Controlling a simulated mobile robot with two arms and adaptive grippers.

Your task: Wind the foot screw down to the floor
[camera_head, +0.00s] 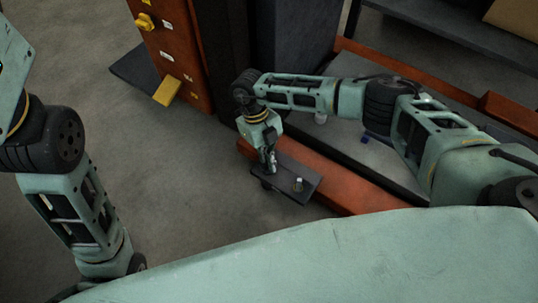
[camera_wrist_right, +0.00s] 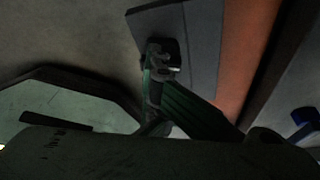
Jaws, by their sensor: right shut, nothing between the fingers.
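A dark flat plate (camera_head: 300,176) juts out from the orange beam, low over the floor. A small pale metal piece (camera_head: 298,185) stands up on its right part; I cannot tell whether it is the foot screw's head. My right gripper (camera_head: 270,165) points down at the plate's left end, shut and empty. In the right wrist view the gripper (camera_wrist_right: 160,65) shows against the dark plate (camera_wrist_right: 190,30), near a dark round part that it partly hides. The screw's lower end and its gap to the floor are not clear. My left arm shows at the left, its gripper out of view.
The orange beam (camera_head: 345,184) runs down to the right from the plate, beside a grey tray-like surface (camera_head: 350,148) with a small blue item. An orange cabinet (camera_head: 172,50) with yellow parts stands at the back left. The floor (camera_head: 170,170) left of the plate is clear.

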